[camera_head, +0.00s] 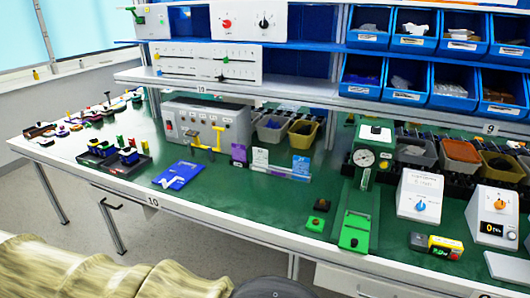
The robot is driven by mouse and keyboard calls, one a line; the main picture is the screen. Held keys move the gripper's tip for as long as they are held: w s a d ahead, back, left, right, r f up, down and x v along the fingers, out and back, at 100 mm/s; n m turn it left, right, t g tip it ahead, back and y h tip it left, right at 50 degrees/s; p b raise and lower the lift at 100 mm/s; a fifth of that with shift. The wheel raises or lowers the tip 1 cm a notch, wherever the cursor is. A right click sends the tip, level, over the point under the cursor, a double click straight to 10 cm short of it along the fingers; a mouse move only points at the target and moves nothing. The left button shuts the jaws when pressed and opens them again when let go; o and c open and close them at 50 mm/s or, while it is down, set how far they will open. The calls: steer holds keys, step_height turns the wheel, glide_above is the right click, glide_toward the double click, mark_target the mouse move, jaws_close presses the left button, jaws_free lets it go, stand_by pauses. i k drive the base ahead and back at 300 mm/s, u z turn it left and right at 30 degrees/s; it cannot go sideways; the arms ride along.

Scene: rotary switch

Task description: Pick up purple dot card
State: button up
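A purple card (239,153) stands upright at the left end of a row of cards on the green bench top. A pale card (260,157) and a blue card (300,165) stand to its right, with a small purple-toned piece (279,171) between those two. The marks on the cards are too small to read, so I cannot tell a dot on any of them. A light holder strip runs along the lower part of the row. My gripper is not recognisable in view.
A grey box with yellow levers (212,137) stands left of the cards. A blue flat object (178,175) lies at front left. A green dial-gauge stand (357,200) rises to the right. A shelf (230,85) overhangs behind. The bench top in front of the cards is mostly clear.

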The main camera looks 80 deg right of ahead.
mark_target(238, 151)
steer(key=k, duration=0.95)
steer(key=z, duration=1.85)
steer(key=i, duration=0.5)
steer(key=u, duration=0.05)
